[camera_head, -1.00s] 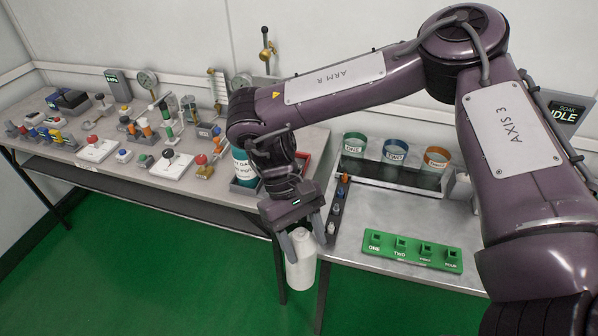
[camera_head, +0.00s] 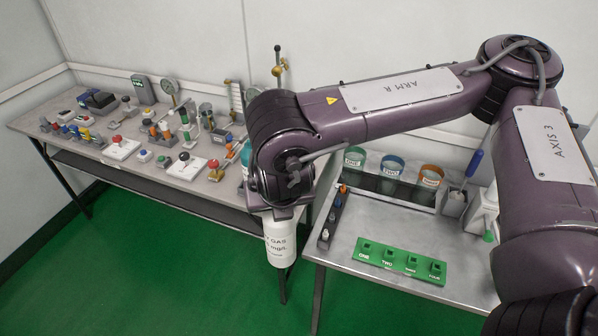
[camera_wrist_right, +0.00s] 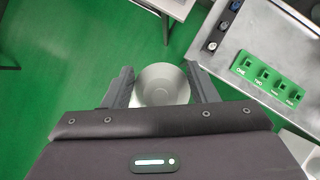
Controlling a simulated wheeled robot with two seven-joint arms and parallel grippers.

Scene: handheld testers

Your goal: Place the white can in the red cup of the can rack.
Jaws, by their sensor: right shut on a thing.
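The white can (camera_head: 280,246) hangs upright below my right gripper (camera_wrist_right: 157,72), with printed text facing the head camera. In the right wrist view the white can (camera_wrist_right: 161,85) sits between the two dark fingers, which are shut on it. The can is over the green floor, in front of the table edges. My left gripper is not in view.
Green, blue and orange cups (camera_head: 430,177) stand at the back of the right table (camera_head: 440,225). A green numbered block (camera_head: 400,262) lies in front. The left table holds many testers, including a red-button box (camera_head: 121,149). Open floor lies in front.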

